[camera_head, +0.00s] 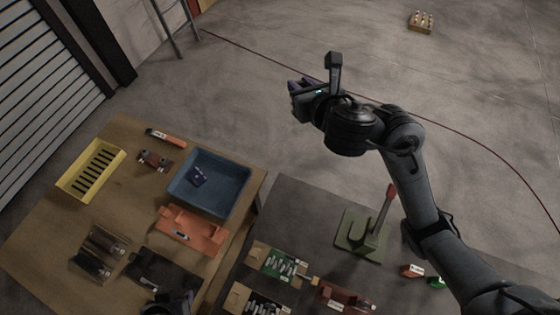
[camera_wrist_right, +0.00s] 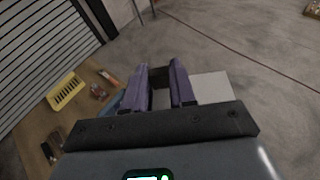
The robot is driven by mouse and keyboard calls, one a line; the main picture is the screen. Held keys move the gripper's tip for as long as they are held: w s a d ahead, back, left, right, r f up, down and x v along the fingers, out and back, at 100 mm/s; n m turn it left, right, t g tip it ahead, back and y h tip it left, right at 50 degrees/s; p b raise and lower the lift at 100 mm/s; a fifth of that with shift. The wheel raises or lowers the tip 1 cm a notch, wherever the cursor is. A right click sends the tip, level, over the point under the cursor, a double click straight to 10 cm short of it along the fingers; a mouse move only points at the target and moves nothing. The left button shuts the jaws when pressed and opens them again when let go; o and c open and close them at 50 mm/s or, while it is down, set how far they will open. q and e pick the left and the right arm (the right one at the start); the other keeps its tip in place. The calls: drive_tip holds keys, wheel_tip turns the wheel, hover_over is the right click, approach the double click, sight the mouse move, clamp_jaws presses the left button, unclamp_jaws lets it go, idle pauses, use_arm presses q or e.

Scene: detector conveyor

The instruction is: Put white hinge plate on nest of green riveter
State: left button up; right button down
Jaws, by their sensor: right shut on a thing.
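My right gripper (camera_head: 298,92) is held high over open floor beyond the tables, with its arm coming in from the lower right. In the right wrist view my right gripper (camera_wrist_right: 162,78) has purple fingers shut on the white hinge plate (camera_wrist_right: 212,88), a flat pale piece sticking out to the right of the fingers. I cannot make out the plate in the head view. The green riveter (camera_head: 352,241), with a red handle (camera_head: 387,203), stands on the grey table, well below the gripper in the picture. Its nest is too small to tell. A dark shape at the bottom edge may be my left gripper (camera_head: 178,303).
The wooden table holds a yellow slotted tray (camera_head: 115,161), a blue bin (camera_head: 244,183) with a dark blue item inside, and an orange fixture (camera_head: 211,237). The grey table has wooden trays with green inserts (camera_head: 267,259) left of the riveter. Red and green pieces (camera_head: 412,271) lie right of it.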

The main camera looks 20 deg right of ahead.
drive_tip(key=w+a+f+m+h+b, duration=0.1)
drive_tip(key=a+f+m+h+b, duration=0.15)
drive_tip(key=f+b, duration=0.75)
drive_tip(key=w+a+f+m+h+b, duration=0.1)
drive_tip(key=a+f+h+b, duration=0.15)
drive_tip(key=f, duration=1.65)
drive_tip(key=d+f+m+g+h+b, duration=0.2)
drive_tip(key=d+f+b, duration=0.3)
drive_tip(key=f, duration=0.5)
drive_tip(key=d+f+m+g+h+b, duration=0.1)
drive_tip(key=d+f+m+h+b, duration=0.1)
drive_tip(key=d+f+b, duration=0.3)
drive_tip(key=d+f+m, duration=0.1)
drive_tip(key=d+f, duration=0.2)
drive_tip(key=f, duration=0.2)
drive_tip(key=shift+g, duration=0.4)
drive_tip(key=shift+s+f, duration=0.1)
drive_tip(key=shift+f, duration=0.05)
